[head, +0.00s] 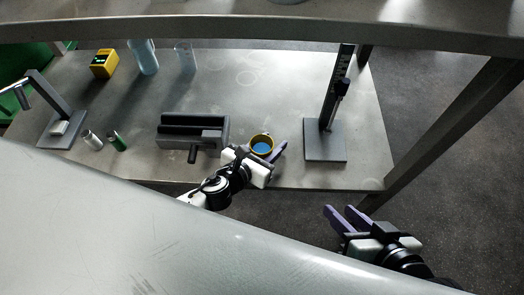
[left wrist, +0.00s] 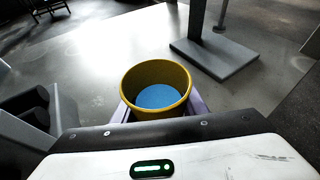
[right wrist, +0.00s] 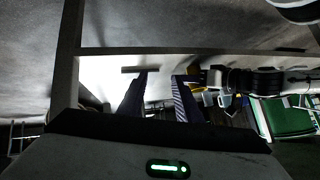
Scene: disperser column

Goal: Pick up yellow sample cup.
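The yellow sample cup (head: 262,139) has blue contents and stands near the table's front edge in the head view. It also shows in the middle of the left wrist view (left wrist: 157,77). My left gripper (head: 268,150) is at the cup, with its purple fingers spread on either side of it. The cup hides much of the fingers, so contact is hard to judge. My right gripper (head: 346,217) is open and empty, in front of the table's edge and away from the cup.
A grey block fixture (head: 176,139) with a dark handle stands left of the cup. A stand with a grey base (head: 325,152) and upright column is to its right. Small vials (head: 117,142), bottles (head: 148,58) and a yellow device (head: 103,64) are further left.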

